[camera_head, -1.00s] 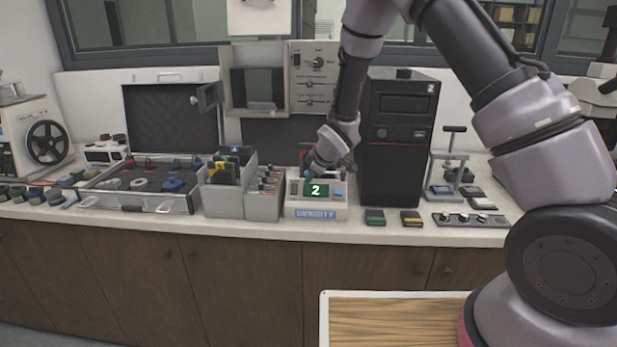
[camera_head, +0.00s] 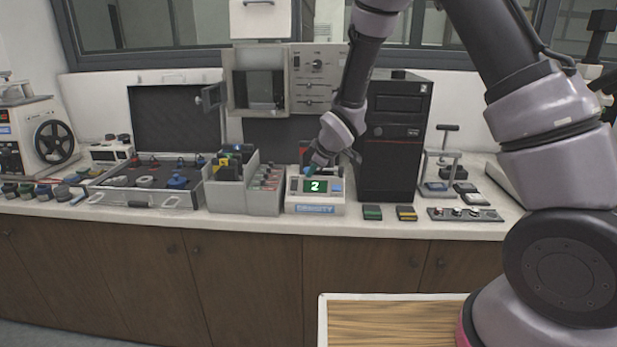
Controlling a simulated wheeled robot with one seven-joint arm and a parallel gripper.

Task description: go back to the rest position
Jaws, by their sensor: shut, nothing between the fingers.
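My gripper (camera_head: 316,163) is at the end of my arm, over the back of a small white device (camera_head: 316,208) with a green "2" on its display. The fingers are small here and partly hidden behind my wrist; they look closed and hold nothing that I can see. I cannot tell whether the fingertips touch the device. My arm comes in from the right side and reaches across in front of the black tower (camera_head: 395,150).
Left of the device stand grey bins (camera_head: 230,195) and an open case (camera_head: 150,197). Several small blocks and a switch panel (camera_head: 465,214) lie to the right. A wall unit (camera_head: 318,80) hangs behind. A wood-topped surface (camera_head: 390,322) is in front.

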